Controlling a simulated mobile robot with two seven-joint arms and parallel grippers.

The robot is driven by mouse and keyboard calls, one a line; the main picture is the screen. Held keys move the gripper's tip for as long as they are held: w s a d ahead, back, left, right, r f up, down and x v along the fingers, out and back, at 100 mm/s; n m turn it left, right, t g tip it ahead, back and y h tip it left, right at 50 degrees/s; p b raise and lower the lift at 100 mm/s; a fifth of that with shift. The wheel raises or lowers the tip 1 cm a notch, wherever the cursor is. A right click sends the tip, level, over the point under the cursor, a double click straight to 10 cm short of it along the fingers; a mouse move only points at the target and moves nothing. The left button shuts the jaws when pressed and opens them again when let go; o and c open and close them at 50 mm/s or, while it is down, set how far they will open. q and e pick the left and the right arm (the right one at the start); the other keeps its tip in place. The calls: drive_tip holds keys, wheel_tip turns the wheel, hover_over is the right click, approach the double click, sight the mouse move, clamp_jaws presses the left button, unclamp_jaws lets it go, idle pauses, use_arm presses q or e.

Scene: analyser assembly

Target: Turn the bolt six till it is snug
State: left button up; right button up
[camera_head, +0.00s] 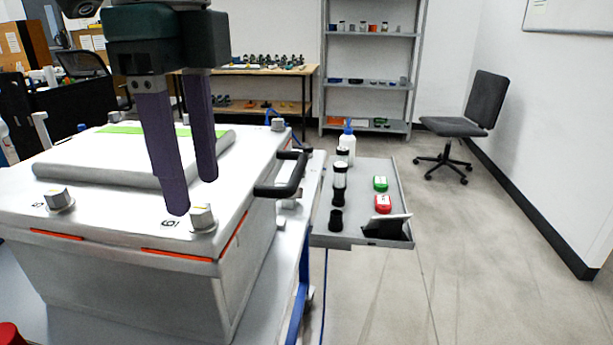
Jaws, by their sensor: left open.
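The white analyser housing (190,275) fills the left of the view. A bolt with a pale knob-like head (203,218) stands at its near right corner, beside a printed mark that looks like a 6, so I take it as bolt six. My left gripper (193,195) points down with its two purple fingers apart and nothing between them. The fingertips appear just above and to the left of this bolt; I cannot tell the exact gap. The bolt's head is in plain view. My right gripper is not in view.
Another bolt (59,198) stands at the left, and one (277,124) at the far right corner. A black handle (283,178) juts from the housing's right side. Beyond it, a grey tray (360,185) holds dark-capped containers, a bottle, and green and red items.

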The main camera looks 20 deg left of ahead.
sight(201, 215)
use_arm(q)
drive_tip(key=shift+f, duration=1.3)
clamp_jaws()
